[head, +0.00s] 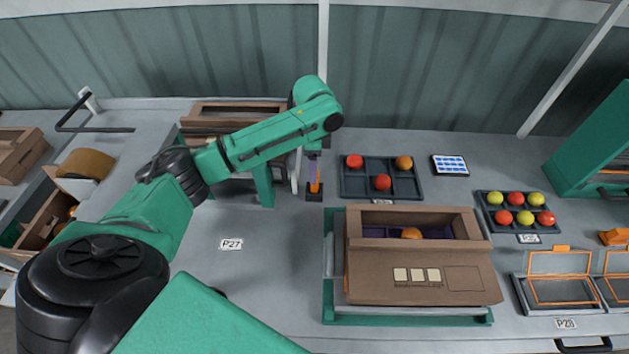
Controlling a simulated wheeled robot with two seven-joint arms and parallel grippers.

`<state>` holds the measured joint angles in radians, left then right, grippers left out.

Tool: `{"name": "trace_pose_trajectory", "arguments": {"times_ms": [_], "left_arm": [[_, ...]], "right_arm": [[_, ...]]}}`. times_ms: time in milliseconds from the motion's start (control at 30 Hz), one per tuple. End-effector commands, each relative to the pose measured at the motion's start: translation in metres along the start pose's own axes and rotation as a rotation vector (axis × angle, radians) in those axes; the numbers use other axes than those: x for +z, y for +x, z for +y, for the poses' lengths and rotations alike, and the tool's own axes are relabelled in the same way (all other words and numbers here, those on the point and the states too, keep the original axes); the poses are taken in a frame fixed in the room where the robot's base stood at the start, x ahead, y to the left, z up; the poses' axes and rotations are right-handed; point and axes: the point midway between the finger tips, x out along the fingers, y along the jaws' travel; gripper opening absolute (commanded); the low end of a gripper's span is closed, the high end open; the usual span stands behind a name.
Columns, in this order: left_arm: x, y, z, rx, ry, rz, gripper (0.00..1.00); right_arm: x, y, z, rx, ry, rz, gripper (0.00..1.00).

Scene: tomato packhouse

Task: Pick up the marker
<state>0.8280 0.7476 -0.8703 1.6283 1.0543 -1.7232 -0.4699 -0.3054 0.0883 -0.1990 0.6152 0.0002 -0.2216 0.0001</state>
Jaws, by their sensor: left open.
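My left arm reaches in from the left, and my left gripper (313,170) points down at the back of the bench, left of the dark tray with red tomatoes. It is open. Directly below it is a small upright orange piece, which looks like the marker (315,187), standing in a small dark holder (314,197). The gripper's fingertips are at the marker's upper part; whether they touch it is too small to tell. My right gripper is not in view.
A cardboard box (425,275) on a green-framed stand is in front and to the right. A dark tray (347,187) holds 3 fruits. Another tray (485,212) with several tomatoes and a tablet (450,165) are further right. Bench around label P27 (231,244) is clear.

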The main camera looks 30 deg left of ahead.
Motion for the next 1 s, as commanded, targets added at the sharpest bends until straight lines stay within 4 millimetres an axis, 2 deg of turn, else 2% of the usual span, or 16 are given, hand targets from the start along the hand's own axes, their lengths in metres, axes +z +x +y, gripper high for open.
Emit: {"name": "trace_pose_trajectory", "arguments": {"times_ms": [67, 200, 400, 433, 500, 600, 1000], "left_arm": [[-0.002, 0.012, 0.001, 0.004, 0.001, -0.002, 0.62], [-0.002, 0.036, 0.000, 0.000, 0.000, -0.002, 0.62], [-0.003, 0.040, 0.000, -0.001, 0.001, 0.000, 0.62], [-0.002, 0.040, 0.000, -0.001, 0.001, 0.000, 0.59], [-0.002, 0.040, 0.000, -0.001, 0.001, 0.000, 0.32], [-0.002, 0.040, 0.000, -0.001, 0.001, 0.000, 0.00], [-0.002, 0.034, -0.001, -0.002, 0.000, 0.001, 0.00]], "right_arm": [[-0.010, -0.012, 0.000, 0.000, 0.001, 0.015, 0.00], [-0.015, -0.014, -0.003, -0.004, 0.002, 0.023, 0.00], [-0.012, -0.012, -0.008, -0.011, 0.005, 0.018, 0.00], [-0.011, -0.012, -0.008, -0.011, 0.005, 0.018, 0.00], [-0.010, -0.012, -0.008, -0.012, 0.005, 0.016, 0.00], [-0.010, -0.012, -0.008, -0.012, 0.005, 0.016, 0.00], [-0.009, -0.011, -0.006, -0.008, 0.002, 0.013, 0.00]]}}
